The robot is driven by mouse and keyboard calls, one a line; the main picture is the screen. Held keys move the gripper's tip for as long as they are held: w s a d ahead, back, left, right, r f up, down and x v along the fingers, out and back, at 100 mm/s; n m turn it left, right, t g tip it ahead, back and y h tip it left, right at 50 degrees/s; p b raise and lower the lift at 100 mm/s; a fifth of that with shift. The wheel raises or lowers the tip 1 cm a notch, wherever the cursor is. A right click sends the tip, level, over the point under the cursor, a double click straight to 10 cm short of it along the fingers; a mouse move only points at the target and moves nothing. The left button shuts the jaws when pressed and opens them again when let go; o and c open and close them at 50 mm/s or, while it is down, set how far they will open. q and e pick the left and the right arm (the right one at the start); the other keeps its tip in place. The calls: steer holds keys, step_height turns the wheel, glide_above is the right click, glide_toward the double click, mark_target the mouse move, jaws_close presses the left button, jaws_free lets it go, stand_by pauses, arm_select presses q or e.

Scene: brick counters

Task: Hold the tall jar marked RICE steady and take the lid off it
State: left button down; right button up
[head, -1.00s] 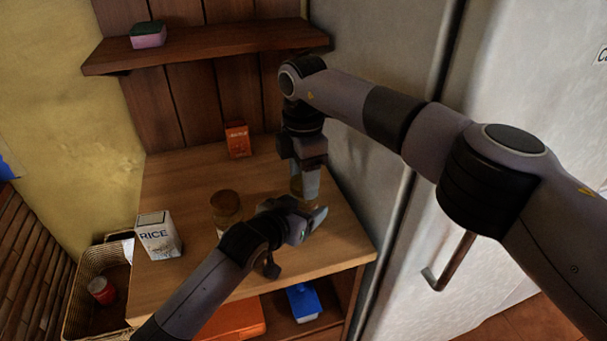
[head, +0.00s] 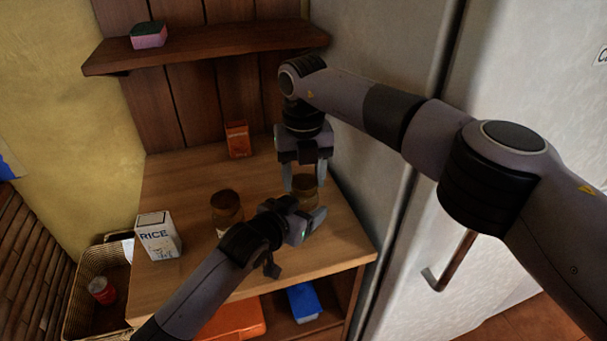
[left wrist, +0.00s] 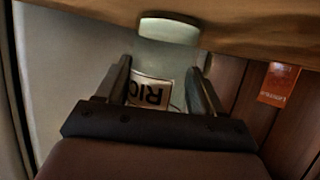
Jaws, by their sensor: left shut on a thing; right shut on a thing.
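The tall glass jar (head: 305,200) stands at the right of the wooden counter, mostly hidden by my grippers. Its label (left wrist: 152,92), with "RIC" readable upside down, shows between the fingers in the left wrist view. My left gripper (head: 308,220) is shut on the jar's body from the front. My right gripper (head: 305,180) points down from above and is shut on the brown lid (head: 305,184) at the jar's top. I cannot tell whether the lid is still seated on the rim.
Another brown-topped jar (head: 227,203) stands left of my left gripper. A white RICE carton (head: 158,238) is at the counter's left edge, and a red-orange packet (head: 238,141) at the back. The fridge (head: 375,190) closes off the right side. A basket (head: 92,268) is below left.

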steer(key=o, duration=1.2)
steer(key=shift+c, duration=0.2)
steer(key=shift+r, duration=2.35)
steer(key=shift+c, duration=0.5)
steer(key=r+m, duration=0.1)
steer(key=m, duration=0.2)
steer(key=shift+r+m, duration=0.3)
steer(key=shift+r, duration=0.1)
steer(key=r+m, duration=0.1)
steer(key=m, duration=0.2)
steer(key=shift+r+m, duration=0.2)
steer(key=shift+m, duration=0.1)
steer(key=shift+f, duration=3.95)
